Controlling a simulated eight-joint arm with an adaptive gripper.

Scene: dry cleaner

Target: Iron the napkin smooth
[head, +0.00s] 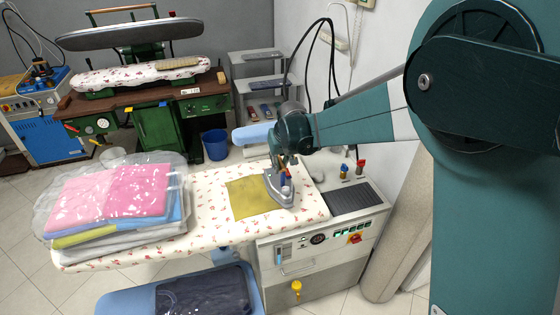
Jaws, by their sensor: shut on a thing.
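A yellow-olive napkin (248,199) lies flat on the floral ironing board (212,183). An iron (282,192) sits at the napkin's right side, its soleplate over or against the napkin's right edge. My gripper (287,165) is above the iron and shut on its handle. The arm comes in from the right and partly hides the iron's top. Whether wrinkles remain in the napkin is too small to tell.
Bagged folded clothes (112,200) are stacked on the board's left part. A control cabinet (322,245) with a dark rest pad (350,201) stands at the right. A blue tray holding dark cloth (205,292) is below. The board between clothes and napkin is clear.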

